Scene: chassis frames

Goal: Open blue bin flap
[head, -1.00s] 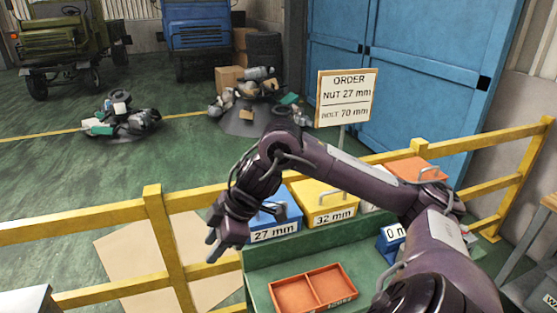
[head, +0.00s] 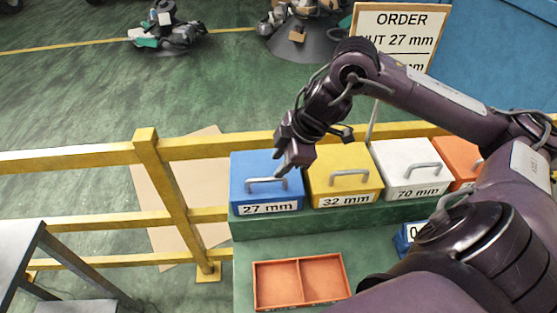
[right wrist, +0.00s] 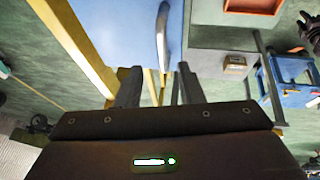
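The blue bin (head: 249,168) labelled 27 mm stands at the left end of the bin row, its lid closed. A grey bar handle (head: 266,184) is on its sloping flap. My right gripper (head: 288,168) hangs over the right part of the blue lid, close to the handle. In the right wrist view, the blue flap (right wrist: 122,30) and its handle (right wrist: 163,38) show ahead of the fingers. The two fingers (right wrist: 158,88) are apart with nothing between them. Whether they touch the bin cannot be told. My left gripper is not in view.
A yellow 32 mm bin (head: 345,160), a white 70 mm bin (head: 405,160) and an orange bin (head: 455,155) stand to the right. An orange divided tray (head: 300,281) lies in front. A yellow rail (head: 90,158) runs behind. The order sign (head: 398,18) stands behind.

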